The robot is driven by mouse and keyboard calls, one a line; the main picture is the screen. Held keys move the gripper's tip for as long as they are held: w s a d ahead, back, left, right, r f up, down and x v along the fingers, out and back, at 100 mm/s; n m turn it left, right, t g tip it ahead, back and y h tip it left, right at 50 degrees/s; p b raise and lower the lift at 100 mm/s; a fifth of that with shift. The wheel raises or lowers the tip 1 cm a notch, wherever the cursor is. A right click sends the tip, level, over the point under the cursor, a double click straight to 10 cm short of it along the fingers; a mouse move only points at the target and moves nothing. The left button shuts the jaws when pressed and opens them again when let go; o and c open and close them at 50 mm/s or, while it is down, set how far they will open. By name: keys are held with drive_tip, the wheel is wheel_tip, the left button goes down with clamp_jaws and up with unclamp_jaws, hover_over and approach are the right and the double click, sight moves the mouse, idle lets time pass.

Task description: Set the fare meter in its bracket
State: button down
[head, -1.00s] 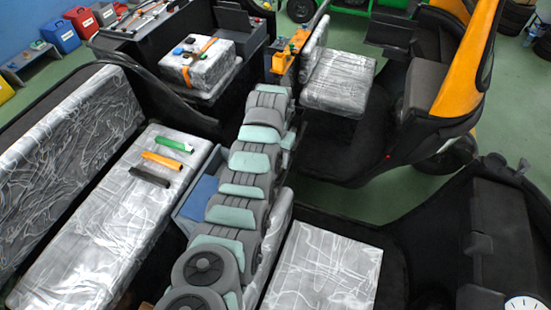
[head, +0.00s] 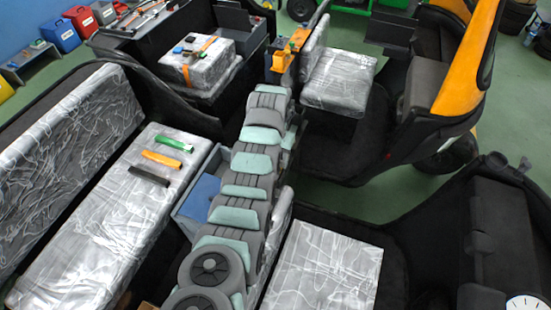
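My arm, a chain of grey links with teal pads, reaches from the bottom middle up to the centre of the head view. Small dark and blue items lie with an orange strip on a plastic-wrapped block (head: 205,68) at the upper left.
A long plastic-wrapped bench (head: 95,240) at left carries a green roll (head: 174,145), an orange roll (head: 161,158) and a black roll (head: 149,175). A blue-lined tray (head: 197,195) sits left of my arm. A wrapped seat (head: 325,270) lies at its right. A black-and-orange body panel (head: 465,60) stands upper right.

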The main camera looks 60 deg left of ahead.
drive_tip(key=shift+c, duration=2.4)
unclamp_jaws()
drive_tip(key=shift+o, duration=0.2)
drive_tip(key=o, duration=0.4)
drive_tip(key=shift+o, duration=0.2)
drive_tip(key=shift+r, duration=0.15)
drive_tip(key=shift+r+p, duration=1.05)
drive_tip(key=shift+r, duration=2.85)
